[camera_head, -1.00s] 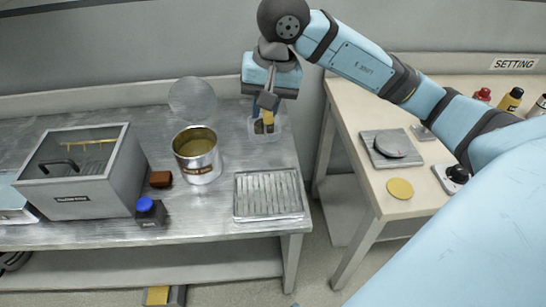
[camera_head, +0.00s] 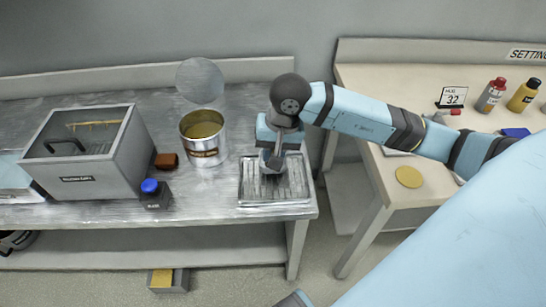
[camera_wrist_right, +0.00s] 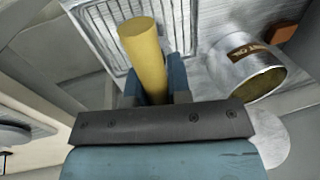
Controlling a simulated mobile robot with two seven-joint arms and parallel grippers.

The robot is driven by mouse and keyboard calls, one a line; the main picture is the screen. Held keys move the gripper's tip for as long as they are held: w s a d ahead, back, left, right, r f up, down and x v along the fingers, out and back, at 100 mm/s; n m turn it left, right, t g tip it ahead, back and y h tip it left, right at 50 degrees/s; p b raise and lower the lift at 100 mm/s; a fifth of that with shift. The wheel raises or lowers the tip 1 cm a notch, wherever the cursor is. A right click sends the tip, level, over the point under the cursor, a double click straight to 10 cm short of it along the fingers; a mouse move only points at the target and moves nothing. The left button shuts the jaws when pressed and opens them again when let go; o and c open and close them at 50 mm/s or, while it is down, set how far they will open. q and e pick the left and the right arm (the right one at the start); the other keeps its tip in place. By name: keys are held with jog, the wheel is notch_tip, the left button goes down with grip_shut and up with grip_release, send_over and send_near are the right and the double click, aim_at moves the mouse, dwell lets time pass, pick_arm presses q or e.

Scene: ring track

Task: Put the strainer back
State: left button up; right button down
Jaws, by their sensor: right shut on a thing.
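My right gripper (camera_head: 273,165) is over the ribbed metal tray (camera_head: 290,199) at the right end of the steel bench, pointing down. In the right wrist view the gripper (camera_wrist_right: 156,82) is shut on a yellow cylindrical handle (camera_wrist_right: 143,45), with a blue finger beside it. The ribbed tray also shows in the wrist view (camera_wrist_right: 92,40). I cannot tell whether the held thing touches the tray. My left gripper is not in view.
An open metal can (camera_head: 205,150) stands left of the tray, with a round grey disc (camera_head: 200,80) behind it. A grey box (camera_head: 85,150), a brown block (camera_head: 166,161) and a blue-capped bottle (camera_head: 153,194) stand farther left. A beige table (camera_head: 380,85) is at right.

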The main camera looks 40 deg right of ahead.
jog(key=shift+f, duration=1)
jog(key=shift+f+b, duration=0.25)
jog(key=shift+b, duration=0.1)
jog(key=c, duration=1.1)
grip_release()
jog(key=shift+r, duration=0.1)
jog(key=shift+o, duration=0.2)
notch_tip(320, 180, up, 12)
jog(key=s+d+p, duration=0.1)
jog(key=d, duration=0.1)
jog(key=shift+s, duration=0.2)
